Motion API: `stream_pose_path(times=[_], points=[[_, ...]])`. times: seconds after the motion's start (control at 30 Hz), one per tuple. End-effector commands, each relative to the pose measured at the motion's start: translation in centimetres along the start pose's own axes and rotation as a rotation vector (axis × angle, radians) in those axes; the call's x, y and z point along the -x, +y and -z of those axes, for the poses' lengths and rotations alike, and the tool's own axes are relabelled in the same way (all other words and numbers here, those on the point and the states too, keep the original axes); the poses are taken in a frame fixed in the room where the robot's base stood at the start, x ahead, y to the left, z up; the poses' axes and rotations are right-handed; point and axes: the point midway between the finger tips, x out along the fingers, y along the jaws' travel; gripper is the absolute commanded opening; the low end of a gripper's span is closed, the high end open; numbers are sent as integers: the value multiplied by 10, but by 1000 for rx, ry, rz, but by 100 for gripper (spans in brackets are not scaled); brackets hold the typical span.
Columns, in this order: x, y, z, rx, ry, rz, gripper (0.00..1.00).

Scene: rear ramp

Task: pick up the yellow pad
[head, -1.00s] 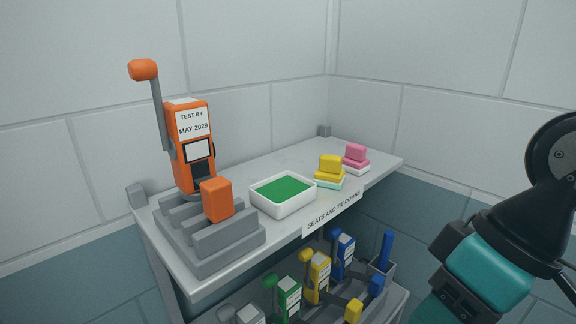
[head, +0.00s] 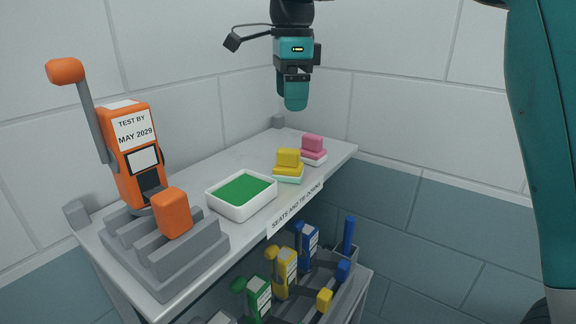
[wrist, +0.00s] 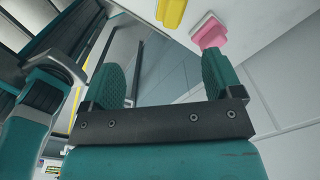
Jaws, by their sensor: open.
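The yellow pad (head: 288,161) has a raised block on a wider base and sits on a pale mint-and-white piece on the upper shelf. It also shows at the top edge of the wrist view (wrist: 171,12), partly cut off. My gripper (head: 295,106) points down above the shelf, higher than the yellow pad and apart from it. In the wrist view its two teal fingers (wrist: 165,88) are spread with nothing between them. The pink pad (wrist: 211,33) shows just beyond the right finger there.
The pink pad (head: 313,146) sits close behind the yellow one on the shelf (head: 222,173). A white tray with a green inside (head: 240,213) and an orange ratchet on a grey stand (head: 135,150) are to the left. Colored ratchets (head: 283,268) stand on the lower shelf.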

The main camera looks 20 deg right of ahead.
Motion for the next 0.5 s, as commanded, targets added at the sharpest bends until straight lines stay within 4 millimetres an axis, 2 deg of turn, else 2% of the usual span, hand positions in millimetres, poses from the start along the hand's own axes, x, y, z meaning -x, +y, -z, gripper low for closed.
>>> stream_pose_path(times=[0.03, 0.1, 0.27, 0.37, 0.5], points=[[4, -11, -1, -112, 5, -2, 85], [8, -19, -1, -242, 11, -8, 85], [7, -27, 0, -382, 18, -15, 85], [-8, -27, 0, -396, 19, -16, 85], [-39, -26, 0, -393, 19, -17, 85]])
